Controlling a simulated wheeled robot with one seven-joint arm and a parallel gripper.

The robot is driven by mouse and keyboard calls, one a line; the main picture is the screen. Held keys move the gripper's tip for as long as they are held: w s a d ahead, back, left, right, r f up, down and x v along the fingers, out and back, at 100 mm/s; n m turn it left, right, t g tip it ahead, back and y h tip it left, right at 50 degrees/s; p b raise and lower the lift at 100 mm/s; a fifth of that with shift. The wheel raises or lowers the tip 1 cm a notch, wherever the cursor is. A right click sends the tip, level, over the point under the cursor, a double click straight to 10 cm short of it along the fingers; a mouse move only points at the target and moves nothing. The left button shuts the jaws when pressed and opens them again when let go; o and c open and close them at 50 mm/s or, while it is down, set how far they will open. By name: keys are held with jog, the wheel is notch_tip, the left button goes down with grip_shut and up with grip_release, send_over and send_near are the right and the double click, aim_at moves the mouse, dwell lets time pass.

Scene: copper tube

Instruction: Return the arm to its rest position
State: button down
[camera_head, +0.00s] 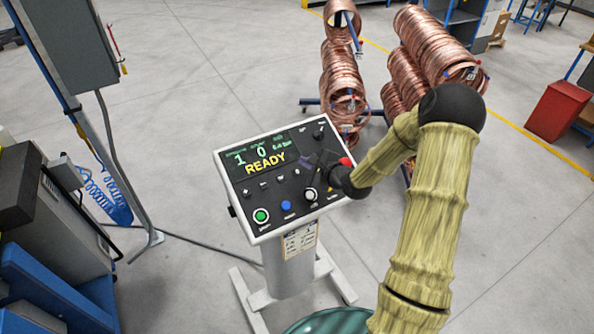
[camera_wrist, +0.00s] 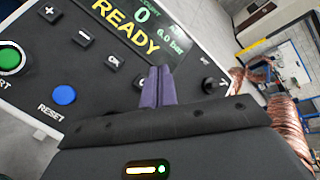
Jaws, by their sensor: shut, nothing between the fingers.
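My gripper (camera_head: 306,162) is over the upper right part of the control panel (camera_head: 236,193) in the head view. In the wrist view its two purple fingers (camera_wrist: 160,86) are shut together with nothing between them, in front of the panel face (camera_wrist: 101,67). I cannot tell whether the fingertips touch the panel. The panel's screen (camera_head: 263,157) reads READY, with 1 and 0 above. The green button (camera_head: 261,215) and the blue reset button (camera_head: 286,205) show clear of my gripper. My arm bends in from the lower right and hides part of the panel's right side.
The panel stands on a white pedestal (camera_head: 290,275) with floor feet. Copper coil racks (camera_head: 343,80) stand behind, more coils (camera_head: 430,50) to the right. A blue and grey machine (camera_head: 60,230) is at left, a red bin (camera_head: 553,110) at far right.

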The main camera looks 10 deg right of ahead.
dwell(0.5)
jog(key=s+f+n+g+b, duration=0.1)
jog(key=n, duration=0.1)
jog(key=s+f+n+h+b, duration=0.1)
jog(key=s+n, duration=0.1)
jog(key=s+f+n+g+h+b, duration=0.1)
jog(key=shift+s+a+f+n+g+b, duration=0.15)
jog(key=shift+a+n+g+b, duration=0.15)
jog(key=shift+n+b, duration=0.1)
jog(key=s+f+n+g+h+b, duration=0.1)
jog(key=s+n+g+h+b, duration=0.3)
jog(key=s+n, duration=1)
jog(key=s+g+b, duration=0.3)
jog(key=s+b, duration=0.2)
jog(key=s, duration=0.4)
jog(key=shift+s+a+f+n, duration=0.25)
jog(key=shift+s+f+n, duration=0.15)
